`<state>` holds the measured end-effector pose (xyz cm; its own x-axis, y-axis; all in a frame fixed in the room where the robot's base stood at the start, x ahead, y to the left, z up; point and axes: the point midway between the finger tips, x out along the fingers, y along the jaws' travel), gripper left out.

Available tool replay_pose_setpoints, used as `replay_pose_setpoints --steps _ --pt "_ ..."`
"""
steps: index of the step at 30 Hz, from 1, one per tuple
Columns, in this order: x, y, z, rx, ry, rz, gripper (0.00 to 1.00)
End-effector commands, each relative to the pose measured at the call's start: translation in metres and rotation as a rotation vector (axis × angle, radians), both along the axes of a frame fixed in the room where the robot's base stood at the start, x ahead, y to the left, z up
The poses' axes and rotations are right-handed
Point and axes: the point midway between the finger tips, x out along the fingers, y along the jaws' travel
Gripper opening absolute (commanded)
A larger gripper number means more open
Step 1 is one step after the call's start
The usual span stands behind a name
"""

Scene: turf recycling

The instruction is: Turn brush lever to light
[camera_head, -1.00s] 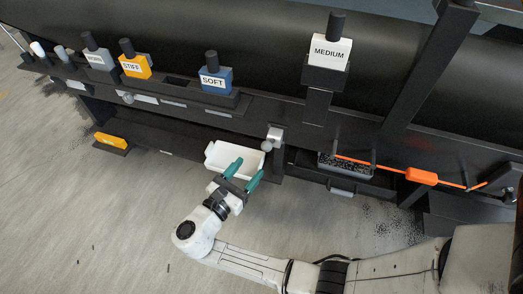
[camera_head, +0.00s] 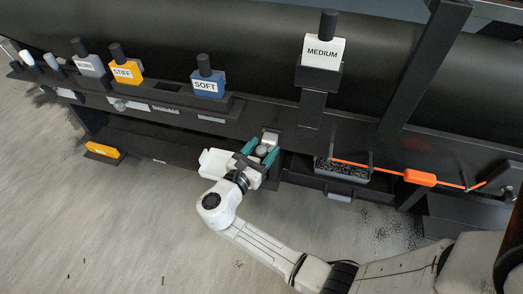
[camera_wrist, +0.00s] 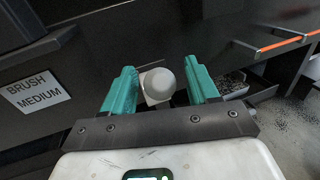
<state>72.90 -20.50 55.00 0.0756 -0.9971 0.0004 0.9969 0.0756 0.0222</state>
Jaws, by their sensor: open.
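The lever shows as a pale round knob (camera_head: 262,150) on a light grey mount (camera_head: 270,137) at the front of the dark machine. In the wrist view the knob (camera_wrist: 160,84) lies between the two teal fingers. My gripper (camera_head: 264,147) is open, with one finger on each side of the knob; it also shows in the wrist view (camera_wrist: 160,75). Small gaps seem to show beside the knob; contact is unclear. A label reading BRUSH MEDIUM (camera_wrist: 37,92) is at the left of the wrist view.
A dark tray of granules (camera_head: 343,171) and an orange-handled rod (camera_head: 419,177) are to the right. Blocks marked STIFF (camera_head: 124,71), SOFT (camera_head: 206,86) and MEDIUM (camera_head: 322,52) stand above.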

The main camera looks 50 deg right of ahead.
Motion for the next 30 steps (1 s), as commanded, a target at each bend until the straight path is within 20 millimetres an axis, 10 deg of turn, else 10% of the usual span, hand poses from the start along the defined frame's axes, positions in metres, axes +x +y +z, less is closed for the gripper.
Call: replay_pose_setpoints --steps 4,22,30 --pt "0.0 0.0 0.0003 0.0 -0.001 0.0 0.59" --pt "-0.0001 0.0002 0.0001 0.0 -0.001 -0.001 0.02" --pt "-0.0001 0.0003 0.0 0.0 -0.001 -0.001 0.0"
